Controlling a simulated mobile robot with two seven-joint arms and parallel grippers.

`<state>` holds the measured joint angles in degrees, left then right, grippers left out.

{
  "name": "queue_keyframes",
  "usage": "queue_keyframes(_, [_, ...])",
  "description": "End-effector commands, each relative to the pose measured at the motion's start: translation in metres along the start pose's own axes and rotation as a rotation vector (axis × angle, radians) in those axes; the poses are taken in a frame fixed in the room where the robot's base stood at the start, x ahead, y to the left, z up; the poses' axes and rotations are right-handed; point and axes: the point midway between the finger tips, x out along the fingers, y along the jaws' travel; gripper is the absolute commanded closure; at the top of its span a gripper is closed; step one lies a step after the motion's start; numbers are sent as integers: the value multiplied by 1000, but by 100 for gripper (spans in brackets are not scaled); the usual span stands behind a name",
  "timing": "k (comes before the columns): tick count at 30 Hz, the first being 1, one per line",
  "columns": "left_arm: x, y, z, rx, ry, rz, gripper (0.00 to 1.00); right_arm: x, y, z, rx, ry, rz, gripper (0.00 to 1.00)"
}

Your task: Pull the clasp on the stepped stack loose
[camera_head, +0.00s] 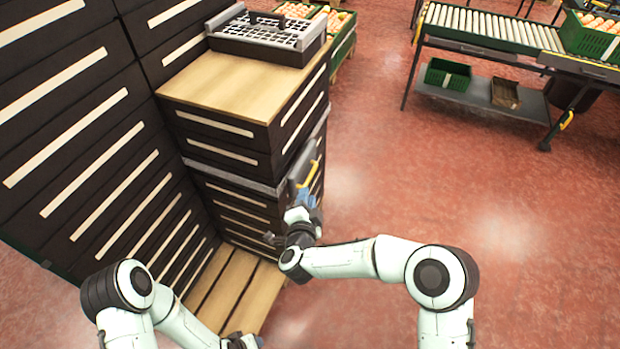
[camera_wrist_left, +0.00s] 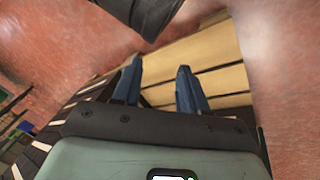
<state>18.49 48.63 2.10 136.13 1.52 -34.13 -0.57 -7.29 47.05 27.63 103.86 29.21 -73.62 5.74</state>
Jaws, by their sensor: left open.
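The stepped stack (camera_head: 215,92) of dark slatted crates stands left of centre in the head view, with a lower wood-topped step in front of taller columns. The clasp (camera_head: 313,172), a yellow lever by a grey plate, is on the stack's right side face. My right gripper (camera_head: 306,193) is at the clasp's lower end, its blue fingers by it; I cannot tell whether they touch or grip it. My left gripper shows in the left wrist view (camera_wrist_left: 160,88) with its two blue fingers apart and nothing between them, above wooden slats. The head view shows only its dark wrist at the bottom edge.
A wooden slatted base (camera_head: 238,285) lies under the stack. A grey tray-like case (camera_head: 268,36) sits on the lower step's wood top. A roller conveyor (camera_head: 490,28) with green crates stands at the upper right. The red floor between is clear.

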Motion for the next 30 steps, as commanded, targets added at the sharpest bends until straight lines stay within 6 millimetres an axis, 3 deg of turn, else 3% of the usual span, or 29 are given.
queue_keyframes(3, [10,-4,-7,-3,21,-4,57,28,4,1,2,3,2,75])
queue_keyframes(13, [29,-28,26,-27,-80,-47,57,88,3,1,0,0,2,75])
queue_keyframes(19, [33,-35,34,-35,-107,-60,57,103,2,1,-2,-3,1,75])
queue_keyframes(29, [33,-36,36,-36,-112,-62,57,105,1,1,-3,-3,1,75])
queue_keyframes(30, [33,-36,36,-36,-112,-62,57,105,1,1,-3,-3,1,88])
